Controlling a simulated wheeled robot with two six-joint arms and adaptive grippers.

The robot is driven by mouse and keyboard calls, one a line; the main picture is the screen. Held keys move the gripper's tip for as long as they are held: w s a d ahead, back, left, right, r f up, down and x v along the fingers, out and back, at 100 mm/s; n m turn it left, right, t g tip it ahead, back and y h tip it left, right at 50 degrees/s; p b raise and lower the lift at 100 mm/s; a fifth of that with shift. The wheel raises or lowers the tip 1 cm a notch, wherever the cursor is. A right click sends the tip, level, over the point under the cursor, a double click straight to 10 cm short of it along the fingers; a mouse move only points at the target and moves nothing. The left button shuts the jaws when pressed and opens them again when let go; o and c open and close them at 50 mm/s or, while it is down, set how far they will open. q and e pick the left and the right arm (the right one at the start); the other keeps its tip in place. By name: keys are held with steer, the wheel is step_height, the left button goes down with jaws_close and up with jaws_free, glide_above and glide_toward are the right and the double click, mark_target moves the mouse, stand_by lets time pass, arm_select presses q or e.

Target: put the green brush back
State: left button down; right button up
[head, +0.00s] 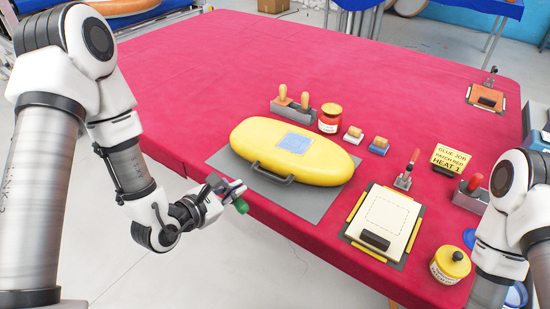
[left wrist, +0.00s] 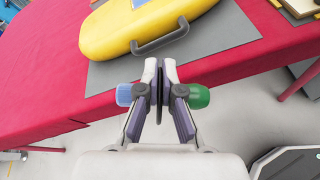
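My left gripper (head: 238,190) is beyond the front left edge of the red table, in front of the yellow inflatable (head: 292,152). In the left wrist view its two fingers (left wrist: 160,72) are close together, with only a thin dark strip between them. A green rounded piece (left wrist: 198,96) sits outside the right finger and a blue one (left wrist: 124,94) outside the left; I cannot tell whether either belongs to a brush. The green piece also shows in the head view (head: 241,206). I cannot make out a separate green brush. My right gripper is out of view.
A grey holder (head: 284,110) with wooden knobs, a red tin (head: 330,118) and two wooden-topped blocks (head: 354,134) stand behind the inflatable. A clipboard-like board (head: 385,215) and a yellow pot (head: 450,265) are to the right. The far left tabletop is clear.

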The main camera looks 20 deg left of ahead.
arm_select(q)
steer(key=w+a+f+b, duration=0.2)
steer(key=w+b, duration=0.2)
arm_select(e)
step_height(320, 180, down, 5)
arm_select(q)
steer(key=p, duration=0.4)
glide_toward(246, 155)
steer(key=d, duration=0.1)
steer(key=w+d+r, duration=0.1)
steer(key=d+r, duration=0.1)
steer(key=shift+w+d+r, duration=0.2)
steer(key=shift+w, duration=0.2)
steer(key=w, duration=0.1)
steer(key=w+a, duration=0.1)
steer(key=w+f, duration=0.1)
steer(key=shift+w+a, duration=0.15)
step_height(246, 155, down, 3)
steer(key=shift+w+p, duration=0.1)
steer(key=shift+p, duration=0.6)
steer(key=shift+w+f, duration=0.1)
steer(key=shift+f, duration=0.2)
arm_select(e)
steer(key=r, duration=0.2)
steer(key=w+r, duration=0.1)
steer(key=r, duration=0.2)
steer(key=shift+w+a+r, duration=0.1)
steer(key=shift+a, duration=0.1)
